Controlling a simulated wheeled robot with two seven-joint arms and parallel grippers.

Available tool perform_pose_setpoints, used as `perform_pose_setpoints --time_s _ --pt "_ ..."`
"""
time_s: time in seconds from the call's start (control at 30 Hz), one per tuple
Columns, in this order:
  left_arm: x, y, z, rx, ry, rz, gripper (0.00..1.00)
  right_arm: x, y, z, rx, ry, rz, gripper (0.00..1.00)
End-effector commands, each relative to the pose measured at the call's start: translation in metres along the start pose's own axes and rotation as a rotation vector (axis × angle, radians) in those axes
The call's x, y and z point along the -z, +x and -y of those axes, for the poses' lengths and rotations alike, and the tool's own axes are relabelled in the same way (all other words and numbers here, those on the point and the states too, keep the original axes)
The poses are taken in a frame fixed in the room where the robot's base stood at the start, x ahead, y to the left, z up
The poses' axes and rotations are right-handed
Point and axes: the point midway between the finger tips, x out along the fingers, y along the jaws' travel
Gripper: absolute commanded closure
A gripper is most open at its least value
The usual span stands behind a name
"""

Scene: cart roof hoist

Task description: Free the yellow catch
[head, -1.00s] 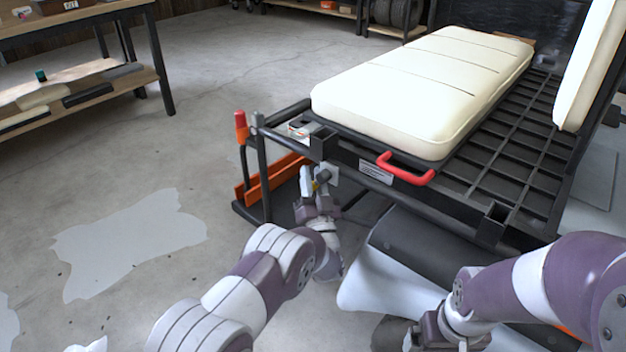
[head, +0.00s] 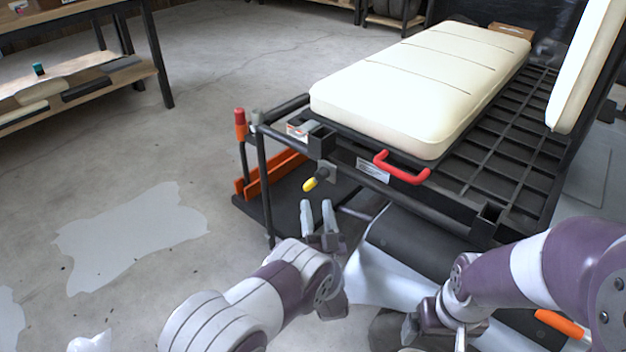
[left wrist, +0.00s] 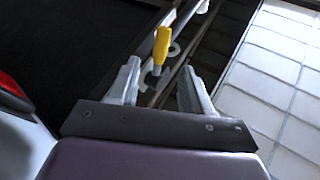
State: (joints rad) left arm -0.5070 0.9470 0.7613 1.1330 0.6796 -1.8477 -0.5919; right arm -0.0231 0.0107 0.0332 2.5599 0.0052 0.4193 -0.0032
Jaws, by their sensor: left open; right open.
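The yellow catch (head: 311,184) sticks out from a dark pivot on a small plate under the front corner of the cart frame. In the head view its yellow end points down and to the left. My left gripper (head: 318,206) is open and empty just below the catch and apart from it. In the left wrist view the catch (left wrist: 161,48) shows beyond and between the open fingers of my left gripper (left wrist: 158,80). My right gripper (head: 436,338) is low at the bottom of the head view, away from the catch, its fingers partly cut off.
A red handle (head: 402,170) is on the cart's front edge, below a cream cushion (head: 425,85). An orange jack (head: 270,172) with a red-tipped lever (head: 240,125) stands left of the catch.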

Motion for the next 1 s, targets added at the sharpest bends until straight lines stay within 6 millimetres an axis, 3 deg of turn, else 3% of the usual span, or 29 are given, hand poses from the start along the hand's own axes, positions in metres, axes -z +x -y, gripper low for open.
perform_pose_setpoints --time_s 0.2,0.47,0.53,0.6,0.63,0.9,1.0 --pt "0.001 -0.031 0.000 0.000 0.000 0.000 0.52 0.001 -0.009 0.000 0.000 0.000 0.000 0.03" --pt "0.000 -0.035 0.000 0.001 0.000 -0.001 0.52 0.001 -0.008 0.000 0.000 0.000 0.000 0.03" --pt "0.001 -0.033 0.002 0.003 0.001 0.000 0.68 0.001 -0.010 0.000 0.000 0.000 0.000 0.03" --pt "0.002 -0.027 0.018 0.003 0.030 0.021 0.91 0.003 -0.029 0.000 0.000 0.000 0.001 0.03" --pt "-0.001 -0.030 0.029 -0.036 0.079 0.035 1.00 0.005 -0.043 0.000 0.000 0.000 0.001 0.03" --pt "-0.020 -0.093 0.031 -0.326 1.136 -0.172 1.00 0.006 -0.055 0.000 0.000 0.000 0.000 0.03" --pt "-0.018 -0.101 0.025 -0.332 1.384 -0.267 1.00 0.006 -0.054 0.000 0.000 0.000 0.001 0.03"
